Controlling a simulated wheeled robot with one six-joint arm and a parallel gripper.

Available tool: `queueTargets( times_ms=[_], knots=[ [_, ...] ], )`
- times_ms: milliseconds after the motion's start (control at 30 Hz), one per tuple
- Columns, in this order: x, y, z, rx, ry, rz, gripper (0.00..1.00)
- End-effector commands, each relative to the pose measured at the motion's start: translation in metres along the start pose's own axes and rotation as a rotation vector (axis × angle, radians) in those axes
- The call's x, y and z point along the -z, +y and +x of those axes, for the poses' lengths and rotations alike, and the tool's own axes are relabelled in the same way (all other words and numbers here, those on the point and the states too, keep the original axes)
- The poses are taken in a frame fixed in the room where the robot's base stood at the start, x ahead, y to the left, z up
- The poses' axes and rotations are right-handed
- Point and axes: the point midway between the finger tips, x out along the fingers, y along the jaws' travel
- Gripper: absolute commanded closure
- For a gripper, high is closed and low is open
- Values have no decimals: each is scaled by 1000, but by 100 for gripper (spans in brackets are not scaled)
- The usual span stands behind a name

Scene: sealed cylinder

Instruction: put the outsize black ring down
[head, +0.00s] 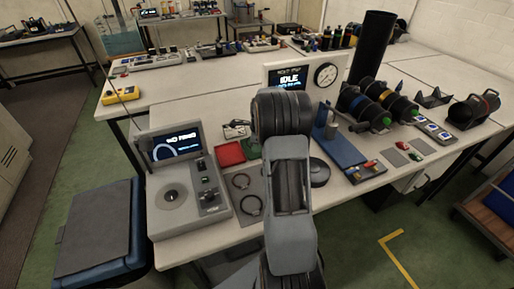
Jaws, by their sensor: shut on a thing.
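My arm reaches over the table from the bottom middle, and its thick dark wrist hides the jaws. I cannot see my gripper's fingers or anything between them. I see no ring that I can name as the outsize black ring. Two thin dark rings lie on a grey mat left of my arm, one farther back (241,181) and one nearer (251,204). A red tray (229,153) and a green tray (250,148) lie behind the mat.
A dark round disc (318,172) and a blue stand (338,147) are close right of my arm. Behind stand an "IDLE" display (288,77), a dial (326,75) and a tall black cylinder (372,48).

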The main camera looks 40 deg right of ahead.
Motion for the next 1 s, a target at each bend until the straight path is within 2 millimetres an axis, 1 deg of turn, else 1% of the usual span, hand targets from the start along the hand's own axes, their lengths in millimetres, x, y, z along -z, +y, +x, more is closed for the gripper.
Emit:
queueTargets(
  times_ms=[33, 100, 367, 867, 900, 1000],
  knots=[
    [1, 1, 7, -3, 0, 0, 100],
    [1, 1, 12, 0, 0, 0, 100],
    [1, 1, 12, 0, 0, 0, 100],
    [3, 3, 28, -8, 1, 1, 100],
    [3, 4, 29, -9, 1, 1, 81],
    [3, 4, 30, -10, 1, 1, 71]
  ],
)
